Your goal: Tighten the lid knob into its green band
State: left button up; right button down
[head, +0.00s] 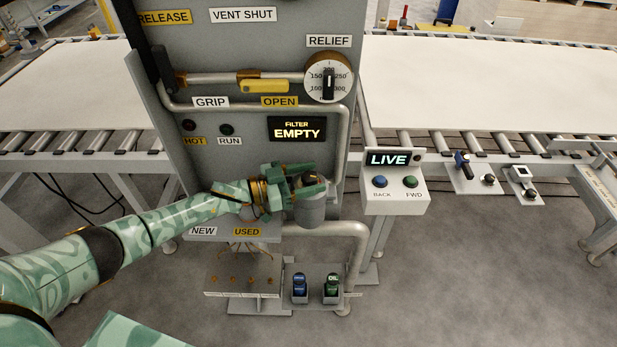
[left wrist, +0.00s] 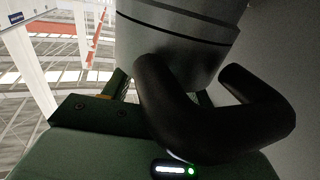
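My left gripper (head: 305,184) reaches in from the left at the top of a grey cylindrical canister (head: 310,212) on the front of the panel. Its fingers cover the top of the canister, so the lid knob and any green band cannot be made out. In the left wrist view the grey cylinder (left wrist: 180,35) is close above the green gripper body. A black curved piece (left wrist: 190,115) lies in front of it. Whether the fingers are closed on anything does not show. My right gripper is not in view.
The panel carries a RELIEF dial (head: 328,78), a yellow OPEN handle (head: 264,86) and a FILTER EMPTY display (head: 297,128). A LIVE control box (head: 394,190) stands to the right. Below are blue (head: 299,284) and green (head: 332,284) containers. A thick pipe (head: 355,240) bends beside the canister.

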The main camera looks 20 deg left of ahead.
pick_arm(q)
jog(key=shift+a, duration=0.1)
jog(key=b+v, duration=0.1)
jog(key=v, duration=1.5)
jog(key=shift+s, duration=0.1)
